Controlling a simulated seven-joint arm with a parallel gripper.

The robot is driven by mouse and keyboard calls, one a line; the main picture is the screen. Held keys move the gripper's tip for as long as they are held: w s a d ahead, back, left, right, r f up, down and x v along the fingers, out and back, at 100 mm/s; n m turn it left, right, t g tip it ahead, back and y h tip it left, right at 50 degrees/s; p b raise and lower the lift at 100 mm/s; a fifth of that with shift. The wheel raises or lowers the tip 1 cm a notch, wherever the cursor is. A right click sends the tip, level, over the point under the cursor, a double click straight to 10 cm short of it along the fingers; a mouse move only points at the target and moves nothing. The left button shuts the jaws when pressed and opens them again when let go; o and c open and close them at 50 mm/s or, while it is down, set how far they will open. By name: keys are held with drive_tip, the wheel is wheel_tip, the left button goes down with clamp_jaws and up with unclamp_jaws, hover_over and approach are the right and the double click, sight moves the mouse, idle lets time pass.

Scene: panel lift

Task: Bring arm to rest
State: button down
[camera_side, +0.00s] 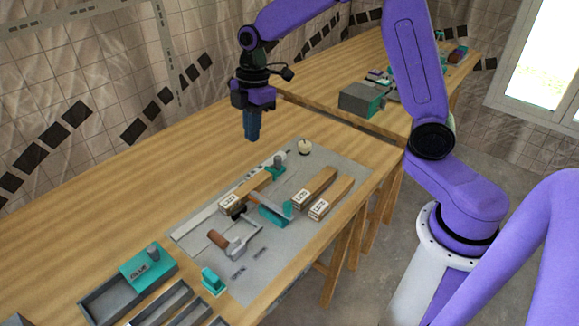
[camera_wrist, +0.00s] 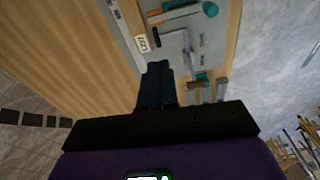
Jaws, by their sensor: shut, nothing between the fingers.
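My purple arm reaches over the wooden table, and my gripper (camera_side: 252,136) hangs above the wood, left of and behind the grey mat. Its dark blue fingers point down and are closed together with nothing between them. In the wrist view my gripper (camera_wrist: 157,68) shows shut fingers at the centre, beside the labelled end of a wooden block. It touches nothing that I can see.
The grey mat (camera_side: 188,240) holds labelled wooden blocks (camera_side: 315,187), a teal clamp (camera_side: 272,214) and a brown-handled tool (camera_side: 218,240). A small round knob (camera_side: 305,147) stands at its far end. Grey trays (camera_side: 100,305) lie at the front left. The wood left of my gripper is clear.

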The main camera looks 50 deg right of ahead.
drive_tip(key=s+a+r+m, duration=0.2)
drive_tip(key=s+r, duration=0.1)
drive_tip(key=s, duration=1.1)
drive_tip(key=s+d+f+m+h, duration=0.1)
drive_tip(key=s+d, duration=0.4)
drive_tip(key=s, duration=1.1)
drive_tip(key=shift+m, duration=0.8)
